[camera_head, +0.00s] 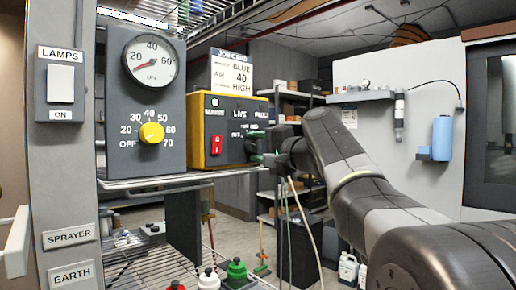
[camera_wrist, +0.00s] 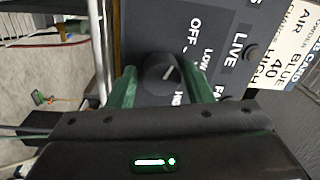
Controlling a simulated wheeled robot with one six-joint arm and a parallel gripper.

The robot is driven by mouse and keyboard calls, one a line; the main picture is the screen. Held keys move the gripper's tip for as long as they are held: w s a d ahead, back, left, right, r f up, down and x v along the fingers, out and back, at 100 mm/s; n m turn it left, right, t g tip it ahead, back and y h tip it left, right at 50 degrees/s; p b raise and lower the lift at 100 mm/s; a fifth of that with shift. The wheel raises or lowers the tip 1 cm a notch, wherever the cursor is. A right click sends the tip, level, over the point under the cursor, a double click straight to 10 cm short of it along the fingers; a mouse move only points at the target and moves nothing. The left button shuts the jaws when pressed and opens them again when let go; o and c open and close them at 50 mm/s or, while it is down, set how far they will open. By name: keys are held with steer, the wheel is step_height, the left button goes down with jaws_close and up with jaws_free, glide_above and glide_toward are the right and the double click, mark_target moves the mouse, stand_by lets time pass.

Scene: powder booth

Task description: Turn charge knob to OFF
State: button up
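The charge knob (camera_wrist: 160,72) is a dark round knob on the grey panel face, with OFF, LOW and HIGH labels rotated beside it in the wrist view. Its white mark points to the upper right, on the side of OFF and LOW; I cannot tell exactly which label it meets. My gripper (camera_wrist: 160,80) has its two green fingers on either side of the knob, with a narrow gap visible at each side. In the head view my gripper (camera_head: 262,158) is at the right part of the yellow-framed control box (camera_head: 200,158), and hides the knob there.
A red switch (camera_head: 217,144) is on the same box, left of my gripper. A grey gauge unit with a yellow knob (camera_head: 152,133) stands beside it. A job card (camera_head: 231,72) stands on top. A wire shelf (camera_head: 165,181) runs underneath, with bottles (camera_head: 236,272) below.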

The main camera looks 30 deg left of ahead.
steer(key=shift+o, duration=0.9)
steer(key=b+v, duration=0.1)
steer(key=v, duration=1.2)
steer(key=shift+d+b, duration=0.3)
steer(key=shift+d, duration=0.05)
steer(key=shift+s, duration=0.1)
steer(key=p+x, duration=0.1)
steer(key=x, duration=1.2)
steer(key=shift+a+p, duration=0.3)
steer(key=shift+a, duration=0.1)
steer(key=shift+r, duration=0.1)
